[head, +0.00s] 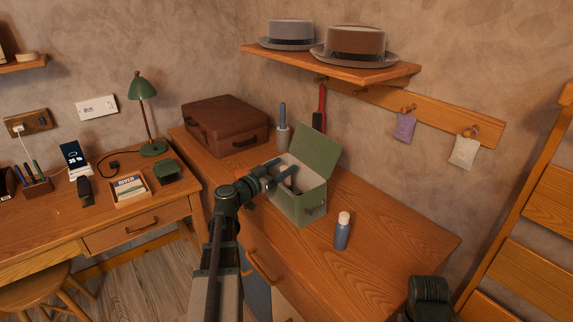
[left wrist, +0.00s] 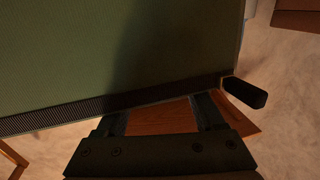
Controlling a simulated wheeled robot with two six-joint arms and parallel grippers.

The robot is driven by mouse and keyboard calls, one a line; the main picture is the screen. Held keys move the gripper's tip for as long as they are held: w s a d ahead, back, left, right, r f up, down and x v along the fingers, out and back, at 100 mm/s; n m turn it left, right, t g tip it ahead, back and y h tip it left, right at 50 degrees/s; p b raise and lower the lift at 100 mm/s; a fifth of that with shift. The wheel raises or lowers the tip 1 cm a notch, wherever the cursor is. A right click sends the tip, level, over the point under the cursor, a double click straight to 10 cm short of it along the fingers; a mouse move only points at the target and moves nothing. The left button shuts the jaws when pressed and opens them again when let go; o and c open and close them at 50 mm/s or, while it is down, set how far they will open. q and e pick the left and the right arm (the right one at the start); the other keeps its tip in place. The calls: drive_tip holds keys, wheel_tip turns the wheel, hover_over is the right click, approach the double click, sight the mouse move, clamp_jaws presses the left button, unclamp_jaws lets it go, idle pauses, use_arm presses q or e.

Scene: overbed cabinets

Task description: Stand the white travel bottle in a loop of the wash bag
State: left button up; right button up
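The green wash bag (head: 301,207) stands on the wooden cabinet top with its lid (head: 317,149) raised. In the left wrist view a large green panel of the bag (left wrist: 110,50), with a dark ribbed edge, fills the upper left. My left gripper (head: 283,177) is at the bag's open mouth, fingers spread; the fingertips are hidden by the panel in the left wrist view. I see nothing held between them. A small bottle (head: 342,232) with a blue-grey body and white cap stands upright right of the bag. No all-white bottle shows. The loops are hidden.
A brown suitcase (head: 226,125) lies behind the bag. A hat shelf (head: 340,68) overhangs the back. The cabinet top is clear around and right of the bottle.

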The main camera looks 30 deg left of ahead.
use_arm(q)
drive_tip(key=s+a, duration=0.2)
drive_tip(key=s, duration=0.9)
drive_tip(key=shift+r, duration=0.1)
idle(1.2)
